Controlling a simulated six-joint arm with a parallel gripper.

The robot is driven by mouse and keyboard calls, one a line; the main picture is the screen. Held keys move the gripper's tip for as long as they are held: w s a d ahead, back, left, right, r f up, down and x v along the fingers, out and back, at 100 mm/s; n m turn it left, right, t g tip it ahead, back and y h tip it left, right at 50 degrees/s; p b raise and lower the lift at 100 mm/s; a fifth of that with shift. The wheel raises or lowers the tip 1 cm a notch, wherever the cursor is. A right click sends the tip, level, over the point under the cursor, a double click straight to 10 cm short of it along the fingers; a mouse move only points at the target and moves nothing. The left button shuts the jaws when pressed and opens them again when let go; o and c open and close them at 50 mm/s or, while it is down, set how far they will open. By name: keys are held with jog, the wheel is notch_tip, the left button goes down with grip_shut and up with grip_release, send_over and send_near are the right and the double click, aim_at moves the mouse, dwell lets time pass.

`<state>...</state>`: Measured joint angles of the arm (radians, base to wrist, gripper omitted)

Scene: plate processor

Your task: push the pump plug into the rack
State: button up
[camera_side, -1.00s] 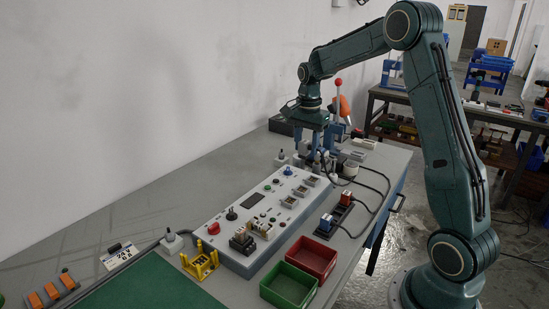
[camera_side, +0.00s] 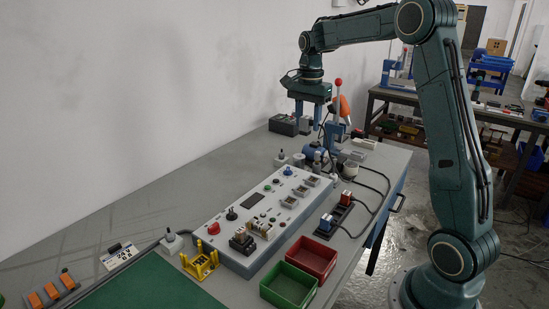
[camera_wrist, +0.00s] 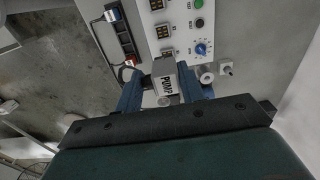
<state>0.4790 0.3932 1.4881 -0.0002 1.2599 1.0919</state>
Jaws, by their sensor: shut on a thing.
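The pump plug (camera_wrist: 166,85) is a light grey block marked PUMP, between the two blue fingers of my gripper in the wrist view. My gripper (camera_side: 309,128) is shut on it and raised above the back of the bench in the side view, where the plug is hard to make out. The rack (camera_side: 338,213) is a dark strip on the bench right of the control panel. It carries a blue plug (camera_side: 326,223) at its near end and a red-topped plug (camera_side: 347,197) at its far end. The rack (camera_wrist: 124,38) also shows upper left in the wrist view, apart from my gripper.
The control panel (camera_side: 238,235) with knobs and buttons lies left of the rack. Black cables (camera_side: 378,187) curve along the bench's right side. Red (camera_side: 312,258) and green (camera_side: 288,287) bins stand in front.

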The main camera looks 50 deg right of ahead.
jog(key=shift+f, duration=0.1)
jog(key=shift+s+d+f, duration=0.1)
jog(key=shift+s+f, duration=0.15)
jog(key=shift+f, duration=0.2)
jog(key=s+f, duration=1.1)
jog(key=f, duration=0.4)
jog(key=shift+s+f, duration=0.25)
jog(key=shift+s, duration=0.15)
jog(key=shift+f, duration=0.15)
jog(key=shift+f, duration=2.8)
jog(key=shift+f, duration=1)
